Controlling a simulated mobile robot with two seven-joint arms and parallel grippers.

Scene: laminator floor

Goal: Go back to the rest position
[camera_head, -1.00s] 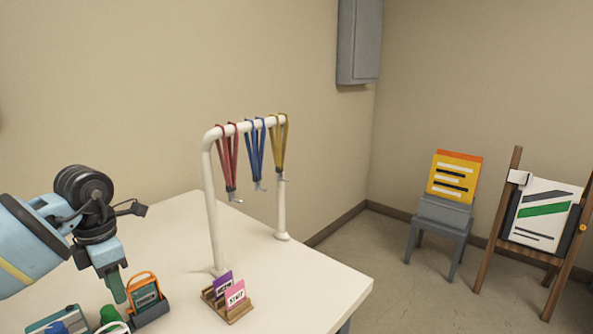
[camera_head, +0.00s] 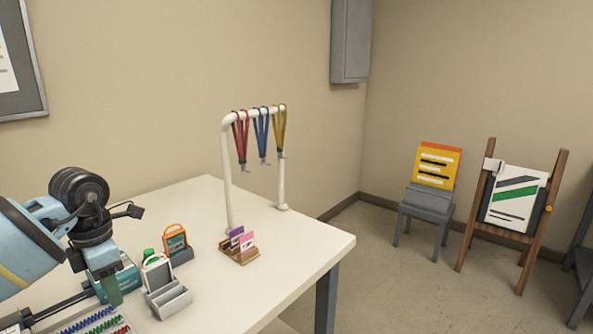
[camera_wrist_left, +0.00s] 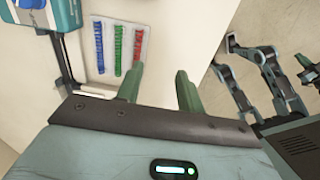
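My left gripper (camera_head: 112,287) hangs at the left of the head view, over the near-left part of the white table (camera_head: 290,255). Its two green fingers stand apart in the left wrist view (camera_wrist_left: 158,90), with nothing between them. My right gripper does not show in the head view.
On the table are a lanyard rack (camera_head: 228,180), a wooden card holder (camera_head: 240,256), an orange-framed badge (camera_head: 175,240), a grey holder (camera_head: 168,300) and a tray of coloured combs (camera_wrist_left: 118,22).

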